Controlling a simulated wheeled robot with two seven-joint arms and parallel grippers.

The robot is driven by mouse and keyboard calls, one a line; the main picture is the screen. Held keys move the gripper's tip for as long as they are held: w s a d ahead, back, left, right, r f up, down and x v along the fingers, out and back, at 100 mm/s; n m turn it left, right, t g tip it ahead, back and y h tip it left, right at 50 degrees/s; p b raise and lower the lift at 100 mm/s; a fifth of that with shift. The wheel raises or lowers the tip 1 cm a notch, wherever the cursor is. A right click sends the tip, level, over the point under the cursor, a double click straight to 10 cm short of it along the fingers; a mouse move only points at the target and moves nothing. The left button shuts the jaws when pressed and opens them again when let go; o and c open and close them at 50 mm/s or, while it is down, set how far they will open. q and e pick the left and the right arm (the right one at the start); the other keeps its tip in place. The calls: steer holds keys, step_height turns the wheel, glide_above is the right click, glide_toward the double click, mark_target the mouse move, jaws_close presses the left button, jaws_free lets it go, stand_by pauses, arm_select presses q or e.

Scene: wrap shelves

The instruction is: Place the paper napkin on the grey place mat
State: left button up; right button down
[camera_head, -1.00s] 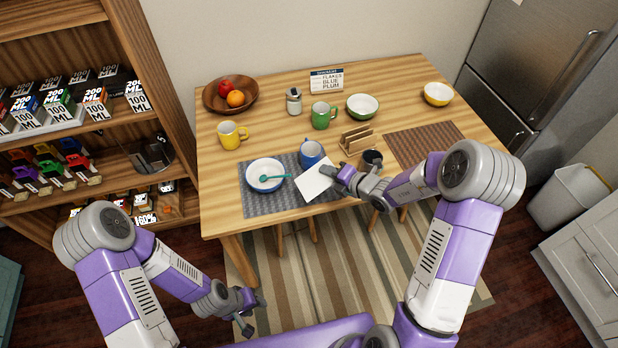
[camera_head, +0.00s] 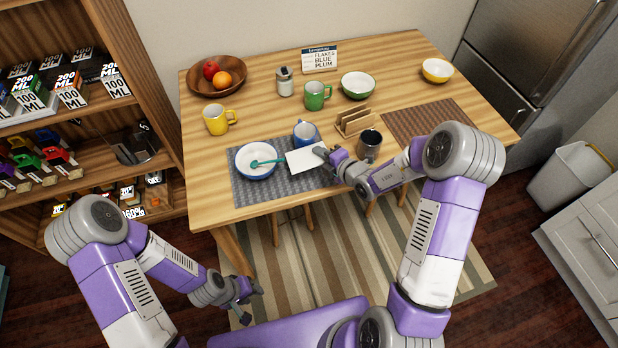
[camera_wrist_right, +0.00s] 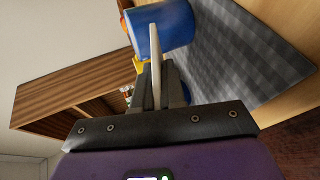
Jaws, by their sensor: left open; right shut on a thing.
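The white paper napkin (camera_head: 305,160) is held at its right edge by my right gripper (camera_head: 328,157), which is shut on it. In the right wrist view the napkin (camera_wrist_right: 155,62) shows edge-on between the fingers (camera_wrist_right: 158,88). In the head view the napkin overlaps the right part of the grey place mat (camera_head: 285,190); I cannot tell whether it touches the mat. The mat also shows in the right wrist view (camera_wrist_right: 235,50). A white bowl with a blue rim (camera_head: 257,172) and a teal spoon (camera_head: 268,162) is on the mat. My left gripper (camera_head: 247,297) is open and empty, low in front of the table.
A blue mug (camera_head: 304,134) stands just behind the napkin. A dark grey mug (camera_head: 369,145) and a wooden napkin holder (camera_head: 356,122) stand close to my right gripper. A brown mat (camera_head: 430,120) lies at right. Yellow and green mugs, bowls and a fruit bowl (camera_head: 216,83) stand farther back.

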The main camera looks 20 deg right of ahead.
steer(key=shift+f+b, duration=1.2)
steer(key=shift+f, duration=1.15)
steer(key=c, duration=1.4)
jaws_free()
steer(key=p+v, duration=0.4)
steer(key=v, duration=0.3)
steer(key=shift+s+d+r, duration=0.15)
steer(key=shift+s+r, duration=0.05)
steer(key=shift+s, duration=0.25)
